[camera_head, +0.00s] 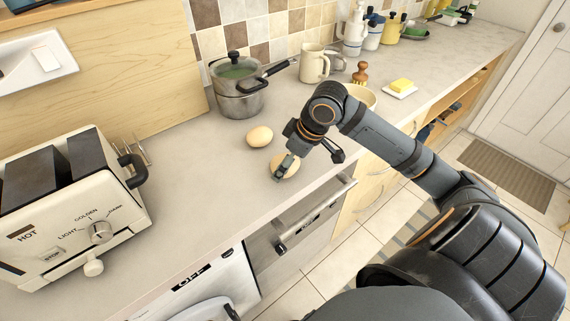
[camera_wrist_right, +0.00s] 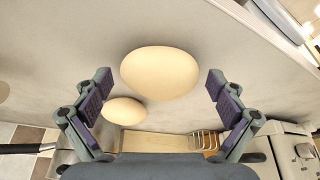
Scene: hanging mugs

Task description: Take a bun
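Two pale, rounded buns lie on the worktop. The nearer bun (camera_head: 288,169) is partly hidden behind my right gripper (camera_head: 306,162) in the head view. The other bun (camera_head: 260,136) lies just behind it to the left, uncovered. In the right wrist view the nearer bun (camera_wrist_right: 160,73) is large and sits between and slightly beyond the open fingers of my right gripper (camera_wrist_right: 160,86). The fingers are spread wide, with a gap on each side of the bun. The other bun (camera_wrist_right: 125,111) shows smaller, by the left finger. My left gripper is out of view.
A white toaster (camera_head: 75,215) stands at the left. Stacked pots (camera_head: 238,98), a cream mug (camera_head: 314,64), a brush (camera_head: 360,72) and a butter dish (camera_head: 400,91) stand along the back. The worktop between toaster and buns is clear; its front edge is close to the nearer bun.

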